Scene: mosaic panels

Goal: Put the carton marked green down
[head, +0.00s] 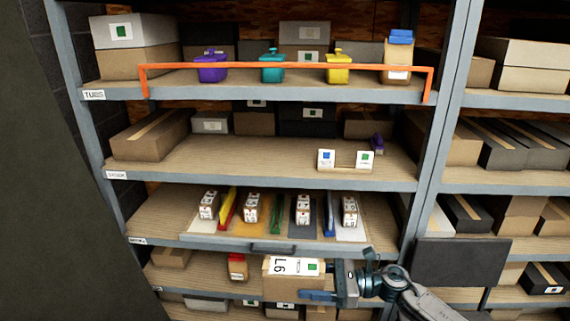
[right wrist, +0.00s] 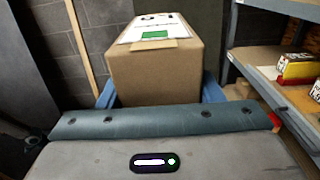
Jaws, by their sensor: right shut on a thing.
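A brown carton (head: 279,272) with a white label and a green mark is low in the head view, in front of the shelf below the pull-out tray. My right gripper (head: 322,292) comes in from the right and is shut on it. In the right wrist view the carton (right wrist: 153,75) sits between the two blue fingers, its white label and green square on top. The carton's underside is hidden, and I cannot tell whether it touches anything below. My left gripper is not in view.
The tray (head: 252,246) above holds several small white-labelled boxes and coloured dividers. An orange rail (head: 290,67) fronts the top shelf. A red-topped box (head: 237,268) stands left of the carton.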

